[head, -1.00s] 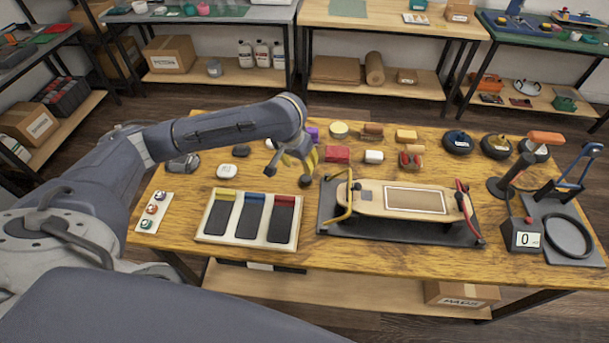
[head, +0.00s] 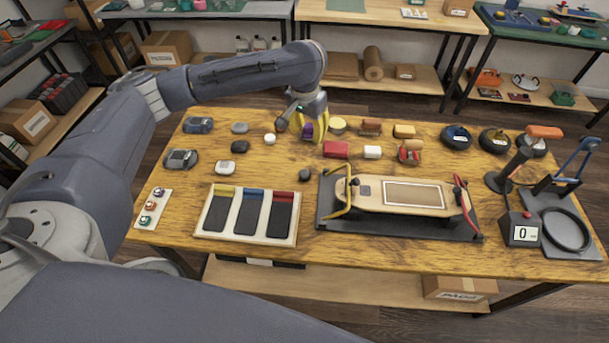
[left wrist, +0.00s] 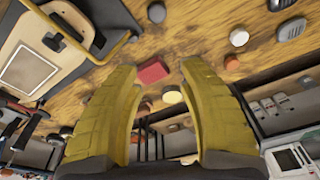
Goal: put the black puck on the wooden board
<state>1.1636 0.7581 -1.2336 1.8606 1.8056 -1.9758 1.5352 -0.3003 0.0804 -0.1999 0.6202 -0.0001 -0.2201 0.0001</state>
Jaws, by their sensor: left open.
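A small black puck (head: 304,174) lies on the table just left of the board fixture. It also shows near the top of the left wrist view (left wrist: 156,12). Another dark rounded piece (head: 240,146) lies farther left. The wooden board (head: 450,198) sits in a dark fixture between yellow and red clamps, with a white-outlined rectangle and a small grey square on it. My left gripper (head: 309,130) is over the back of the table, beyond the puck. Its yellow fingers (left wrist: 160,70) are spread with nothing held between them. My right gripper is out of view.
A tray with three dark slots (head: 206,237) stands at the front left. A red block (head: 336,150), a white block (head: 373,152) and several small parts fill the back.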

